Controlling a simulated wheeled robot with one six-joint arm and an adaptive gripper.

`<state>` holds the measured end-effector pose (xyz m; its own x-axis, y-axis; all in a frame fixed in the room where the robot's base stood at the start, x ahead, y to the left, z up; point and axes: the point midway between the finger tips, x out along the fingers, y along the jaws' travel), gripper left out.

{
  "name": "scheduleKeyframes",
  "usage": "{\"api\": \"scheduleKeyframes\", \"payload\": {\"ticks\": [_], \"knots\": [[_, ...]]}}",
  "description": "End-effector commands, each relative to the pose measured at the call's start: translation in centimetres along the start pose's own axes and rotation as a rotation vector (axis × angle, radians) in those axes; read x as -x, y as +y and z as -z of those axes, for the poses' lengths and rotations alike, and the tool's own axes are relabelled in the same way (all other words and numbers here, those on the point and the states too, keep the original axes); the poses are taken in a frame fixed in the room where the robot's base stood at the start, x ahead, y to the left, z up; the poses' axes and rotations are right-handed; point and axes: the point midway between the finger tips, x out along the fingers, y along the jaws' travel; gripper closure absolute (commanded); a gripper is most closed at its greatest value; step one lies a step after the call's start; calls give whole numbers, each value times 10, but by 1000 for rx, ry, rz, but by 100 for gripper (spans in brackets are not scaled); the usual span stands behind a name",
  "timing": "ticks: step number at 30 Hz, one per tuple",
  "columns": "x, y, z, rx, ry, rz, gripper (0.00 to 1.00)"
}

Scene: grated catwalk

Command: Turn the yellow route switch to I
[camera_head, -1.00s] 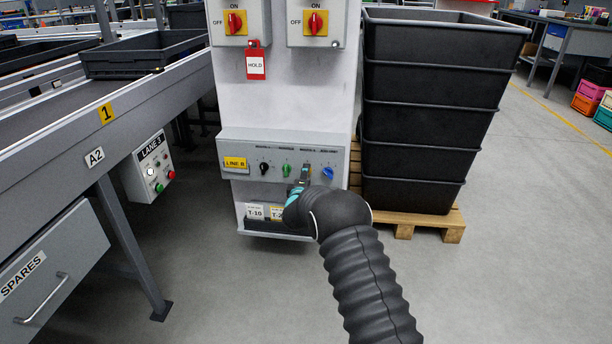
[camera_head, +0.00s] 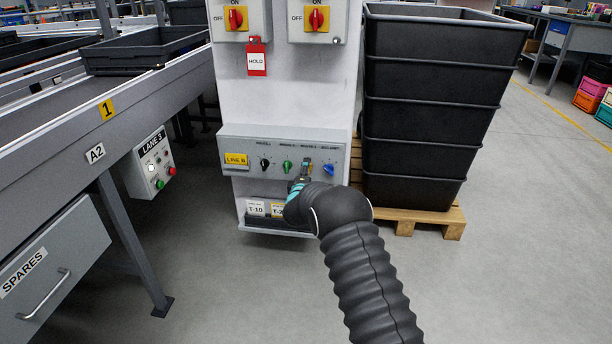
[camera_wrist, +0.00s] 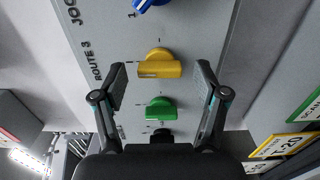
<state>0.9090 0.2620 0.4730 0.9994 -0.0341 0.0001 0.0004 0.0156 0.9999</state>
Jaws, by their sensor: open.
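The yellow route switch (camera_wrist: 160,66) is a rotary knob on a grey panel, in the upper middle of the wrist view. Its bar lies across that picture, beside the lettering ROUTE 3. My gripper (camera_wrist: 161,82) is open, with one finger on each side of the yellow switch and a visible gap at both sides. Nothing is held. In the head view my gripper (camera_head: 305,172) is at the control panel (camera_head: 232,143), between the green and blue knobs, and largely covers the yellow switch. I cannot read which mark the switch points at.
A green knob (camera_wrist: 160,108) and a black knob (camera_wrist: 162,134) lie below the yellow one in the wrist view; a blue knob (camera_wrist: 150,4) lies above. Stacked black crates (camera_head: 430,110) stand right of the panel, a conveyor (camera_head: 60,130) left. Open floor (camera_head: 530,240) lies right.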

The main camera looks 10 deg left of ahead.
Motion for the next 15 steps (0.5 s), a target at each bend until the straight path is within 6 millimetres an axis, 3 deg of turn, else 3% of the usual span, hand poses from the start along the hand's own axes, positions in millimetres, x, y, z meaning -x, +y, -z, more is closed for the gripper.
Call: {"api": "scheduleKeyframes", "payload": {"ticks": [5, 15], "knots": [[12, 1, 1, -1, 1, 1, 27], [69, 1, 1, 1, 2, 1, 27]]}}
